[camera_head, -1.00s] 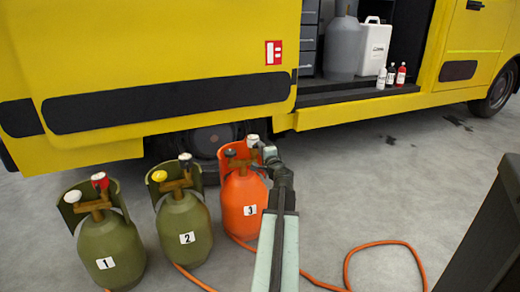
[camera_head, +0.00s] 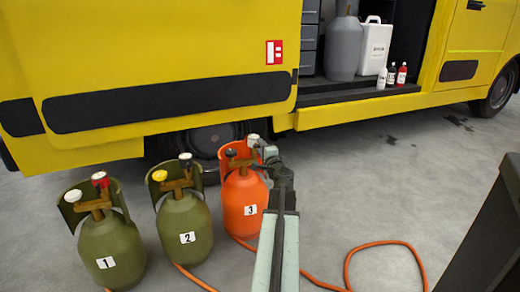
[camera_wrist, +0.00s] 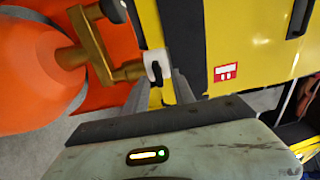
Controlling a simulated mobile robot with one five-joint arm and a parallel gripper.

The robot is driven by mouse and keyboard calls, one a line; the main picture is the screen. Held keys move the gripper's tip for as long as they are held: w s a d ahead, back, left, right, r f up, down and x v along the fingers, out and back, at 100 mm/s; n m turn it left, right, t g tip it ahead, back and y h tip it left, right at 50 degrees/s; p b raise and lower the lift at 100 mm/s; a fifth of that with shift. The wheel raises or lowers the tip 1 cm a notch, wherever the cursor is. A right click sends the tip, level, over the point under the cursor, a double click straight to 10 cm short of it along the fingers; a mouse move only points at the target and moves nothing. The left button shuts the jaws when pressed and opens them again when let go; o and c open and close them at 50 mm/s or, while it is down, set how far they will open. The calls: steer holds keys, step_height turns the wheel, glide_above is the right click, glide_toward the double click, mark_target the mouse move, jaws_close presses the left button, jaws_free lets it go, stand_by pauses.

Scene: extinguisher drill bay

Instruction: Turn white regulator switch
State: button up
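The white regulator switch (camera_head: 252,138) sits on top of the brass fitting of the orange cylinder marked 3 (camera_head: 240,200). In the wrist view the white switch (camera_wrist: 155,64) has a dark mark on its face and lies at the fingertips, nearer the left finger. My gripper (camera_head: 261,149) reaches the switch from the right. In the wrist view its two grey fingers (camera_wrist: 160,82) stand apart with yellow showing between them. Whether they touch the switch is not clear. The same cylinder carries a black knob (camera_head: 230,153) to the left of the white one.
Green cylinders marked 1 (camera_head: 112,250) and 2 (camera_head: 185,225) stand to the left, with their own coloured knobs. A yellow van (camera_head: 180,60) is close behind. A dark box (camera_head: 490,235) stands at right.

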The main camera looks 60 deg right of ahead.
steer(key=shift+s, duration=0.1)
steer(key=v, duration=0.7)
steer(key=shift+s+a, duration=0.2)
steer(key=shift+a, duration=0.05)
